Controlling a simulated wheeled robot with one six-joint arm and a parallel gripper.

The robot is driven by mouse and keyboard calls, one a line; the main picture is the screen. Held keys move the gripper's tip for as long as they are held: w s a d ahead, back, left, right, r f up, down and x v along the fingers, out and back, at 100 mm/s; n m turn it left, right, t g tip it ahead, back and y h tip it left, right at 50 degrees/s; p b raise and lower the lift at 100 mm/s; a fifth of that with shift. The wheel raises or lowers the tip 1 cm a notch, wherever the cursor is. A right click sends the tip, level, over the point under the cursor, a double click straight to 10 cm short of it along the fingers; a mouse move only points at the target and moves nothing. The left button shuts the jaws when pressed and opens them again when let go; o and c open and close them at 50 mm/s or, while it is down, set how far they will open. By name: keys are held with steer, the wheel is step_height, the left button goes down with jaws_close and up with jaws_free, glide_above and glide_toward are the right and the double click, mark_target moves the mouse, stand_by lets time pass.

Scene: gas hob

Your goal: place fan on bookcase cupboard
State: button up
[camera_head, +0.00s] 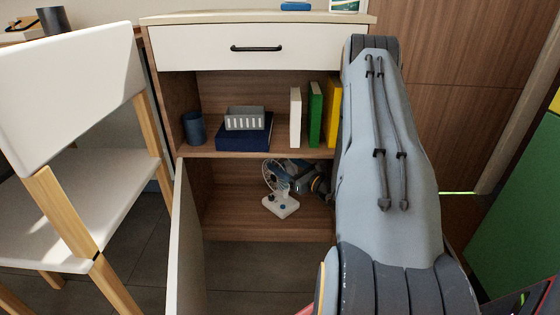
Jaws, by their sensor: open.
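My gripper (294,187) is inside the same compartment, just right of the fan's head and stem. Its jaws are open. My arm covers the right side of the cupboard, and I cannot tell whether the fingers touch the fan. The cupboard door (183,240) stands open on the left.
The shelf above holds a dark blue cup (194,127), a blue box (243,137) with a grey basket (244,119) on it, and white, green and yellow books (315,115). A closed drawer (240,47) is above. A white chair (75,95) stands close on the left.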

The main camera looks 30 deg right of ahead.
steer(key=s+p, duration=0.1)
steer(key=s, duration=0.1)
steer(key=s+d+p, duration=0.1)
steer(key=s, duration=0.2)
steer(key=shift+s, duration=0.15)
stand_by(0.3)
